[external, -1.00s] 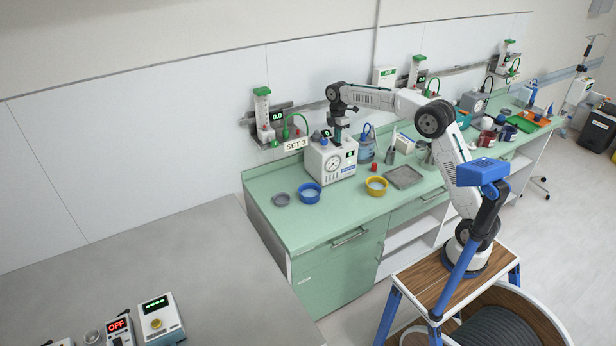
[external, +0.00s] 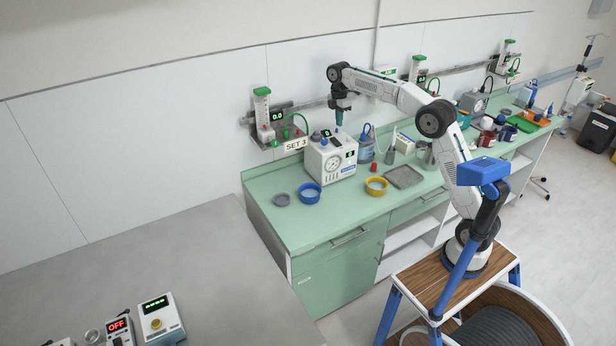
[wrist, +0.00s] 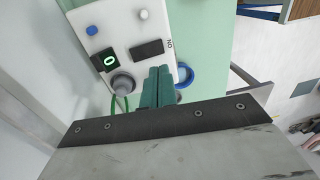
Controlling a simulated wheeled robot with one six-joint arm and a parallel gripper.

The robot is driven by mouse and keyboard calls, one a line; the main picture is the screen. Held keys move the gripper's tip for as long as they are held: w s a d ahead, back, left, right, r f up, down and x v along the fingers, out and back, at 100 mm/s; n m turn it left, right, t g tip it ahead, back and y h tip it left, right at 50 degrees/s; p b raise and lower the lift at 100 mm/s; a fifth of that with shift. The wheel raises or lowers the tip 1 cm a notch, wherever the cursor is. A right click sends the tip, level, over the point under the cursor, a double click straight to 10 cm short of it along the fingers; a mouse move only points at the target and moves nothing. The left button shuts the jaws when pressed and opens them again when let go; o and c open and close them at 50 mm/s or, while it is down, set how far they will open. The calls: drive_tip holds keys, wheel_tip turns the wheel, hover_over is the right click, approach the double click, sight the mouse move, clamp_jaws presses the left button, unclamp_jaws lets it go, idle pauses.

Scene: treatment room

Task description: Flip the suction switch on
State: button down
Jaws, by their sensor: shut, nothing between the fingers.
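The white suction unit (external: 340,162) with a round gauge stands on the green counter below a "SET 3" label. Its top panel shows in the wrist view (wrist: 118,30), with a dark rectangular switch (wrist: 147,48) beside an "ON" mark. I cannot tell which way the switch is tilted. A green-lit display (wrist: 107,60) reading 0 and a grey knob (wrist: 122,84) sit beside it. My gripper (external: 339,124) points down above the unit, apart from it. Its teal fingers (wrist: 158,72) are shut together and empty, and hide part of the panel's near edge.
A blue bowl (external: 310,193), a yellow bowl (external: 376,187) and a grey tray (external: 404,177) are on the counter (external: 325,228). A wall-mounted flowmeter (external: 264,114) with a green hose is behind the unit.

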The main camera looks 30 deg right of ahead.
drive_tip(key=r, duration=0.5)
drive_tip(key=shift+s+r, duration=0.4)
wheel_tip(320, 180, down, 5)
drive_tip(key=m, duration=0.4)
drive_tip(key=s+d+f+m, duration=0.3)
drive_tip(key=s+d, duration=0.3)
drive_tip(key=s, duration=0.9)
drive_tip(key=s+d+f+m+t, duration=0.1)
drive_tip(key=s+d+f+m, duration=0.3)
drive_tip(key=s, duration=1.1)
drive_tip(key=s+d+f+m+t, duration=0.1)
drive_tip(key=s+d+f+m, duration=0.2)
drive_tip(key=s+d+m, duration=0.4)
drive_tip(key=s, duration=0.8)
drive_tip(key=shift+s+d+f, duration=0.35)
drive_tip(key=shift+s+d, duration=0.05)
